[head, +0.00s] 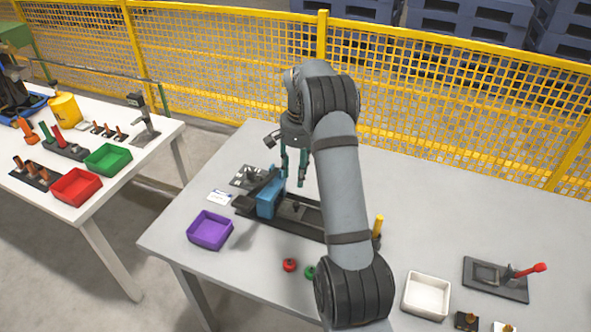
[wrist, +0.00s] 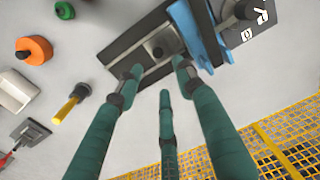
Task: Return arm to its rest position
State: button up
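My gripper (head: 293,178) has slim teal fingers and hangs above the grey table, over a black fixture (head: 310,216). In the wrist view the fingers (wrist: 160,80) are spread apart, with nothing held between them. Below them is the fixture's dark base with a square block and a round hole. A blue upright part (head: 267,199) stands at the fixture's left end and also shows in the wrist view (wrist: 205,38). My arm bends over the table and hides part of the fixture's right side.
A yellow handle (head: 378,226) stands right of my arm. A white bin (head: 426,296) and red-handled clamp (head: 497,279) are at right. Yellow mesh fence (head: 420,85) runs behind.

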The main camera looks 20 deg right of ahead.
aim_at(298, 204)
notch_tip(298, 204, down, 12)
jog(key=shift+w+a+f, duration=0.1)
jog(key=shift+a, duration=0.05)
jog(key=shift+d, duration=0.2)
jog(key=shift+s+d, duration=0.2)
jog(key=shift+s, duration=0.15)
jog(key=shift+w+a, duration=0.1)
